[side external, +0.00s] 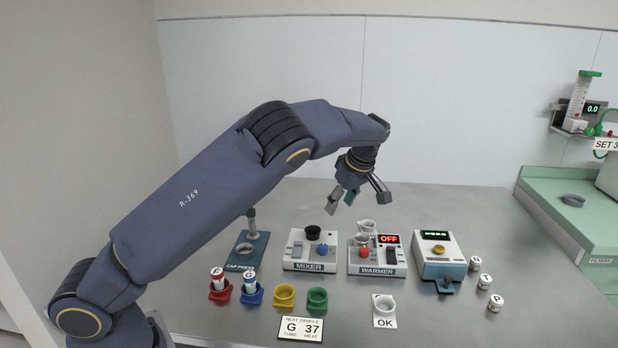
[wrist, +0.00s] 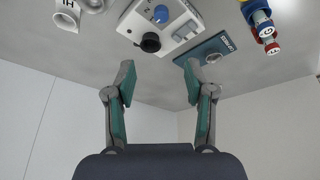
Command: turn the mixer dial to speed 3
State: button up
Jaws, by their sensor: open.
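The mixer (side external: 297,264) is a white box labelled MIXER on the grey table. It carries a blue dial (side external: 323,249), a black round cup or holder (side external: 313,232) at the back and a grey part at its left. I cannot read the dial's setting. The mixer also shows at the top of the wrist view (wrist: 182,30), with the blue dial (wrist: 161,14) and the black part (wrist: 150,42). My gripper (side external: 358,200) is open and empty in the air, above and behind the mixer and warmer. Its spread fingers (wrist: 158,78) touch nothing.
The warmer (side external: 377,270), with a red knob and an OFF display, stands right of the mixer. The cap press (side external: 240,267) stands left. Red, blue, yellow (side external: 284,295) and green (side external: 317,299) holders line the front. A device with a green display (side external: 440,262) is farther right.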

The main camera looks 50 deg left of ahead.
jog(key=f, duration=0.1)
send_near(323, 246)
jog(key=x, duration=0.9)
jog(key=shift+r, duration=0.1)
grip_shut()
